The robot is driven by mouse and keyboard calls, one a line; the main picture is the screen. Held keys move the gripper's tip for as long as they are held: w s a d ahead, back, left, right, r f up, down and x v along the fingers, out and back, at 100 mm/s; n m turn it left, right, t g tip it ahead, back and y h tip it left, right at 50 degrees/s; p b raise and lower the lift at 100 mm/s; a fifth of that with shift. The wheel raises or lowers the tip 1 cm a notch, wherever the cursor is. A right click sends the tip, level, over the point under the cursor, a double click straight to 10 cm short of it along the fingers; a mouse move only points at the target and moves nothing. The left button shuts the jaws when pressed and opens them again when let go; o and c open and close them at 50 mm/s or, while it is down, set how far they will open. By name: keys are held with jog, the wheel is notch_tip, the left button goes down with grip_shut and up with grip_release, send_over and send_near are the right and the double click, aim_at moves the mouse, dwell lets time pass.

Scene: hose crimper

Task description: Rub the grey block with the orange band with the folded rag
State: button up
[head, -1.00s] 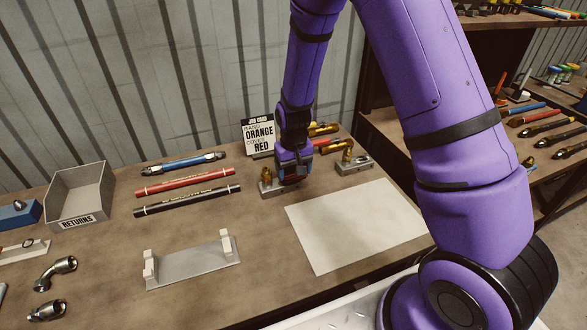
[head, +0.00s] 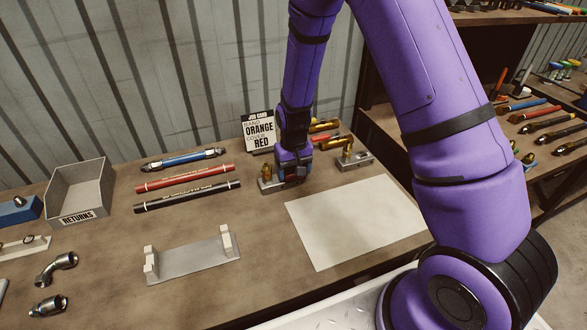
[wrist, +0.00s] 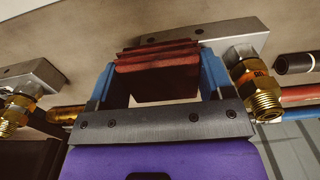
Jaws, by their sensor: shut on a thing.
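My gripper (head: 291,180) is low over a grey block (head: 270,187) at the back of the bench. In the wrist view its blue fingers are shut on the folded red rag (wrist: 157,58). The rag lies against or just over the grey block (wrist: 237,38); exact contact is hard to tell. A brass fitting (wrist: 253,85) with an orange-looking part stands at one end of this block. A second grey block (head: 357,163) with a brass fitting stands to the right. It shows at the left of the wrist view (wrist: 38,75). My gripper hides part of the nearer block.
A job card (head: 259,133) stands behind my gripper. Blue, red and black hoses (head: 188,193) lie to the left. A pale sheet (head: 355,222), a grey cradle (head: 193,262) and a returns bin (head: 80,195) are on the bench. Bare bench lies between hoses and cradle.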

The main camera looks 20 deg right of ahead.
aim_at(275, 182)
jog(key=shift+a, duration=0.1)
jog(key=shift+a+r, duration=0.1)
jog(key=shift+a, duration=2.8)
jog(key=shift+d, duration=3.1)
jog(key=shift+a+r, duration=0.1)
jog(key=shift+r, duration=2.8)
